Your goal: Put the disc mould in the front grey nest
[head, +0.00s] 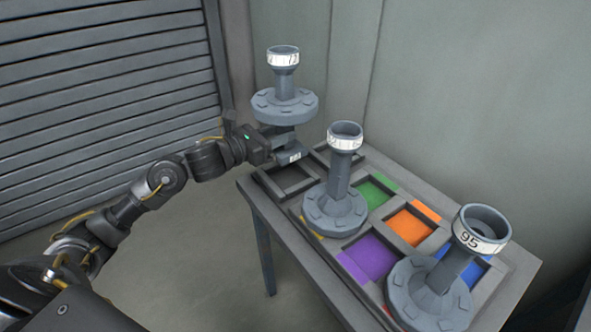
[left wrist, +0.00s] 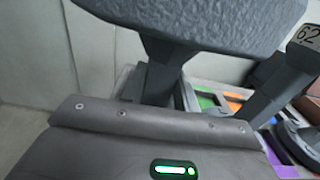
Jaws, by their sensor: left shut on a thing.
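The disc mould (head: 284,106) is a grey piece with a wide bolted round flange, a stem and a cup with a white numbered band on top. My left gripper (head: 290,157) is shut on its lower part, below the flange. It is upright over the far left end of the table. In the left wrist view the rough underside of the flange (left wrist: 200,22) fills the top. The front grey nest (head: 288,179) is a dark square frame at the table's left end, below and beside my gripper; it looks empty. I cannot tell the mould's exact height above the table.
A similar piece (head: 341,180) stands mid-table beside the grey nest; another, marked 95 (head: 460,262), stands at the near right. Green (head: 374,190), orange (head: 408,226), and purple (head: 369,258) nests show empty floors. A wall stands close behind the table (head: 522,262).

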